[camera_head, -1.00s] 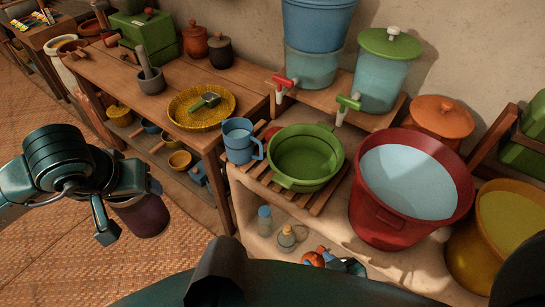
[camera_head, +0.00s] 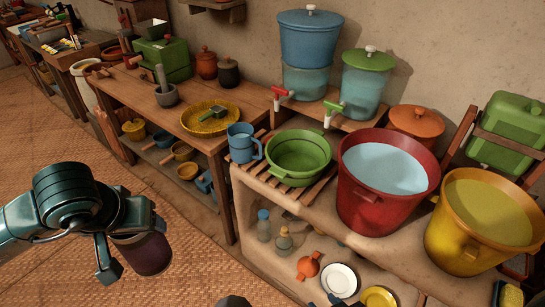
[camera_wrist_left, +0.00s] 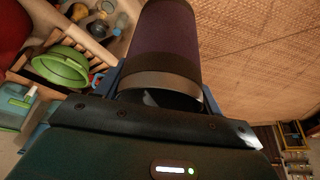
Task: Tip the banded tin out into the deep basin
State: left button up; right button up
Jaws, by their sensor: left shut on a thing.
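My left gripper (camera_head: 133,240) is shut on the banded tin (camera_head: 148,253), a dark purple cylinder. It holds the tin at lower left, over the floor and clear of the bench. In the left wrist view the tin (camera_wrist_left: 165,45) fills the upper middle, with a pale metal band around the end nearest the camera. A round green basin (camera_head: 298,157) sits on a slatted rack, to the right of and beyond the gripper. It also shows in the left wrist view (camera_wrist_left: 62,66). Dark tips at the bottom edge look like my right gripper (camera_head: 345,302); their opening is unclear.
A blue mug (camera_head: 242,143) stands left of the green basin. A red tub (camera_head: 385,180) and a yellow tub (camera_head: 483,222) stand to its right. Two dispensers with taps, blue (camera_head: 310,55) and green-lidded (camera_head: 365,80), stand behind. Open floor lies left of the bench.

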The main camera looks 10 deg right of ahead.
aim_at(297, 158)
jog(key=k+z, duration=0.4)
jog(key=i+z, duration=0.1)
jog(key=z, duration=1.6)
jog(key=i+j, duration=0.1)
jog(key=j, duration=0.55)
jog(key=i+j, duration=0.1)
jog(key=j, duration=1.15)
jog(key=i, duration=0.05)
